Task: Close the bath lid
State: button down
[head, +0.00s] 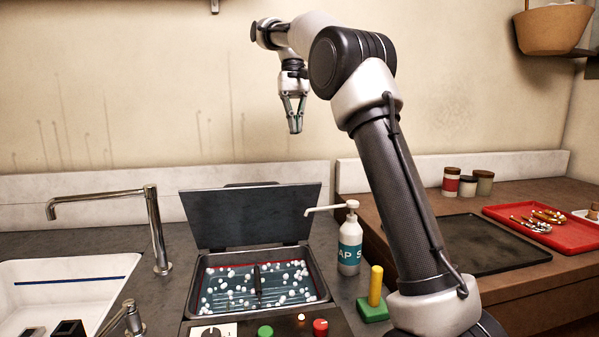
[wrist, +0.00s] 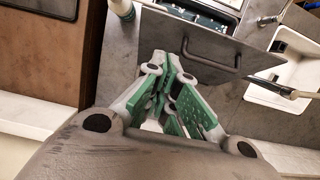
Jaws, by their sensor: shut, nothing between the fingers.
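The bath (head: 322,285) is a dark basin set in the counter, with liquid and many white bubbles inside. Its dark grey lid (head: 250,215) stands open, tilted up at the back edge of the bath. In the wrist view the lid (wrist: 255,62) shows from behind with a dark bar handle (wrist: 206,58), and part of the bath (wrist: 205,13) shows beyond it. My gripper (head: 295,128) is shut and empty, pointing down, high above and behind the lid near the wall. Its green-padded fingers (wrist: 168,85) appear just beside the lid in the wrist view, apparently not touching it.
A soap pump bottle (head: 350,245) and a green block with a yellow peg (head: 374,297) stand right of the bath. A sink (head: 60,275) with a tall faucet (head: 155,230) is at left. Knobs and buttons (head: 265,332) line the front. A red tray (head: 560,238) lies far right.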

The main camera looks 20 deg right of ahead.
jog(key=x, duration=0.4)
jog(key=s+x, duration=0.1)
jog(key=x, duration=0.3)
jog(key=s+x, duration=0.1)
jog(key=x, duration=0.2)
jog(key=shift+s+a+f, duration=0.15)
jog(key=shift+s+a, duration=0.05)
jog(key=shift+a, duration=0.05)
jog(key=shift+s+a+f, duration=0.1)
jog(key=shift+s+f, duration=0.15)
jog(key=shift+s, duration=0.05)
jog(key=shift+s, duration=0.1)
